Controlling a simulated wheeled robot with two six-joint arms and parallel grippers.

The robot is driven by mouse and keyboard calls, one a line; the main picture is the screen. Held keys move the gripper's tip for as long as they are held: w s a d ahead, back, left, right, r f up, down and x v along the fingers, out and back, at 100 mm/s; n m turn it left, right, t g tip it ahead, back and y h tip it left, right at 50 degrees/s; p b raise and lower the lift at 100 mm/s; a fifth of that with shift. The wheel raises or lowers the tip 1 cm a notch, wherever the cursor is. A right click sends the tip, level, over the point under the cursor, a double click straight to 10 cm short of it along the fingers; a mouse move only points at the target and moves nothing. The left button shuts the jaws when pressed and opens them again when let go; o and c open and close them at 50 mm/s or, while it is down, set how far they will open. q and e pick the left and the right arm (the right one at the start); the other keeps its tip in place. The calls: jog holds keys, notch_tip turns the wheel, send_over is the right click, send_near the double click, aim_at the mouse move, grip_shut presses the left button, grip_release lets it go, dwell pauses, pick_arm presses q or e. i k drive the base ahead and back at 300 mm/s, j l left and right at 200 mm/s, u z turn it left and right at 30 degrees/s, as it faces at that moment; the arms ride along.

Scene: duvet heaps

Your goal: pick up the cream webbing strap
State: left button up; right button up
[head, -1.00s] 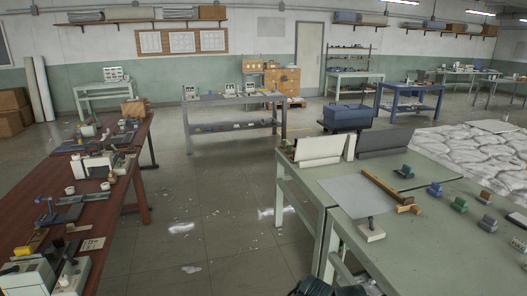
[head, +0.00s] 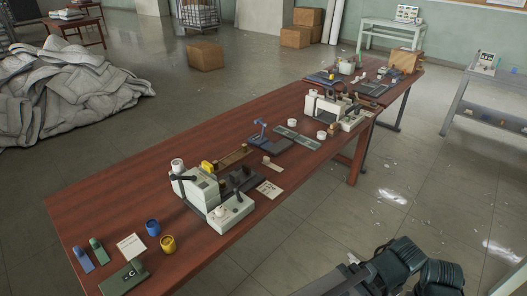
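I cannot make out a cream webbing strap for certain in the head view. A small cream-tan piece (head: 272,163) lies on the long red-brown table (head: 130,185), near its middle, but it is too small to tell what it is. Dark parts of my own arm show at the bottom right, apart from the table. No gripper fingertips can be made out.
Sewing-machine-like devices (head: 198,186), a blue cup (head: 153,228) and a yellow cup (head: 168,244) stand on the table. A grey duvet heap (head: 65,95) lies on the floor at left. A cardboard box (head: 206,56) stands behind. Floor right of the table is mostly clear.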

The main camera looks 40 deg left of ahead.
aim_at(266, 160)
jog(key=i+l+u, duration=0.1)
jog(key=i+u, duration=0.3)
jog(key=i+l+u, duration=0.2)
jog(key=i+u, duration=0.15)
jog(key=i+l+u, duration=1.05)
jog(key=l, duration=0.2)
jog(key=i+l+u, duration=0.1)
jog(key=l+u, duration=0.15)
jog(key=l, duration=0.25)
jog(key=i+l+u, duration=0.25)
jog(key=l, duration=0.3)
jog(key=l+u, duration=0.25)
jog(key=l, duration=0.25)
jog(key=i+l, duration=0.15)
jog(key=i, duration=0.3)
